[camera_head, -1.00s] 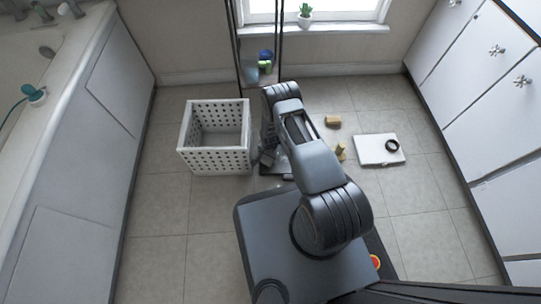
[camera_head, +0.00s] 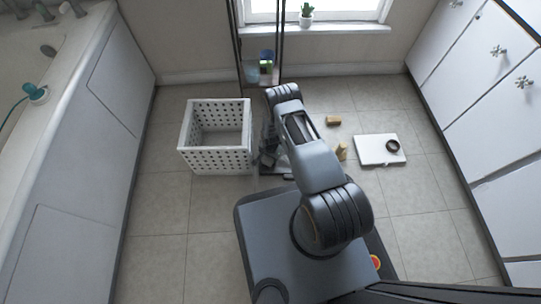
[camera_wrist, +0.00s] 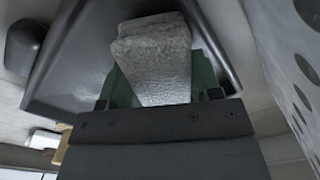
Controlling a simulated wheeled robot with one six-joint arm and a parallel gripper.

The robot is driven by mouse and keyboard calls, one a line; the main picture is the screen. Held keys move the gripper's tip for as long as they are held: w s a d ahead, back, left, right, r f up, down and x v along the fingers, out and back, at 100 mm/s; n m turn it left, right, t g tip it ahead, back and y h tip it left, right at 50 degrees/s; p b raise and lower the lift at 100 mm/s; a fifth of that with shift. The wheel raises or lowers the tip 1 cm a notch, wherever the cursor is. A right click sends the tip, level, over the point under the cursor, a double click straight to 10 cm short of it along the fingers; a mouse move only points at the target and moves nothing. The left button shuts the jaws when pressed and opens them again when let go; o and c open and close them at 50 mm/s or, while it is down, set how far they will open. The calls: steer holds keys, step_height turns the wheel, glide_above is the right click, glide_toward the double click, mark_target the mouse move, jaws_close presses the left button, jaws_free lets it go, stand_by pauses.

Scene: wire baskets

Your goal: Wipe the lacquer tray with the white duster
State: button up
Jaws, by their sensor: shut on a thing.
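My gripper (camera_wrist: 158,82) has green fingers and is shut on the white duster (camera_wrist: 158,50), a pale grey-white block in the wrist view. The gripper and duster are hard to make out there.
A white board (camera_head: 372,158) with a black ring (camera_head: 393,145) and wooden blocks (camera_head: 333,121) lie to the right. A dark rack (camera_head: 262,82) stands behind.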

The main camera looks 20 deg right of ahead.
mark_target(281, 159)
steer(key=shift+f, duration=0.55)
stand_by(0.5)
steer(key=shift+s+d, duration=0.25)
steer(key=shift+d, duration=0.6)
steer(key=shift+s+d, duration=0.2)
steer(key=shift+d, duration=0.7)
steer(key=shift+s+d, duration=0.25)
steer(key=shift+d, duration=0.6)
steer(key=shift+s+d, duration=0.25)
steer(key=shift+d, duration=0.6)
steer(key=shift+s+d, duration=0.25)
steer(key=shift+d, duration=0.65)
steer(key=shift+s+d, duration=0.25)
steer(key=shift+d, duration=0.6)
steer(key=shift+s+d, duration=0.25)
steer(key=shift+d, duration=0.6)
steer(key=shift+s+d, duration=0.2)
steer(key=shift+d, duration=0.65)
steer(key=shift+s+d, duration=0.25)
steer(key=shift+d, duration=0.6)
steer(key=shift+s+d, duration=0.25)
steer(key=shift+d, duration=0.6)
steer(key=shift+s+d, duration=0.2)
steer(key=shift+d, duration=0.7)
steer(key=shift+s+d, duration=0.25)
steer(key=shift+d, duration=0.6)
